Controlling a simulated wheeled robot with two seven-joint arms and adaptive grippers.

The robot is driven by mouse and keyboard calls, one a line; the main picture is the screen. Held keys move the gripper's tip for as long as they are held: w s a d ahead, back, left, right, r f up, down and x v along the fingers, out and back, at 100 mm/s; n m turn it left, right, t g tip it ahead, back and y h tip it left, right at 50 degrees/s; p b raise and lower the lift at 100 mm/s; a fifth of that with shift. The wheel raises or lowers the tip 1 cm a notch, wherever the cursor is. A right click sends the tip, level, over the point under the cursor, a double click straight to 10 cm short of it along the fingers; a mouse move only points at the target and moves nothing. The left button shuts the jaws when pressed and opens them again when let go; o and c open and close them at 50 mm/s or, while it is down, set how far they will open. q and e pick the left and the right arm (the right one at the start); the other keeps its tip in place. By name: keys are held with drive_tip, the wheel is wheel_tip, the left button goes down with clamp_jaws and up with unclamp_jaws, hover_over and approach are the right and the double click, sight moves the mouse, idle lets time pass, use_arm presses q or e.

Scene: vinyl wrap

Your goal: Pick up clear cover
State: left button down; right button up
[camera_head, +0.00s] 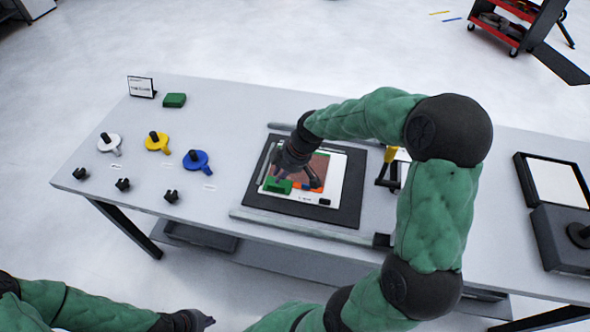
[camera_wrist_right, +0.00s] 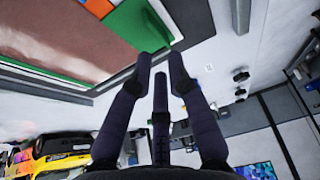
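A black mat (camera_head: 351,216) holds a white-bordered sheet with a reddish-brown panel (camera_head: 310,163), a green block and an orange piece (camera_head: 304,187). I cannot make out a clear cover for certain; it may be see-through over this panel. My right gripper (camera_head: 297,181) is above the mat, its dark fingers spread and nothing seen between them. In the right wrist view, the fingers (camera_wrist_right: 161,72) point toward the panel (camera_wrist_right: 60,40) and the green block (camera_wrist_right: 137,24). My left gripper (camera_head: 203,320) is at the bottom edge, off the table, too small to judge.
White, yellow and blue round-headed tools (camera_head: 196,160) and several small black clips (camera_head: 122,184) lie on the table's left. A green block (camera_head: 174,100) and a sign (camera_head: 141,87) stand behind. Rails (camera_head: 300,229) border the mat. A yellow-handled tool (camera_head: 389,155) is right of it.

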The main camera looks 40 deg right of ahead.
sight(271, 188)
drive_tip(key=shift+b+x, duration=0.8)
drive_tip(key=shift+x, duration=2.1)
drive_tip(key=shift+c, duration=0.3)
clamp_jaws()
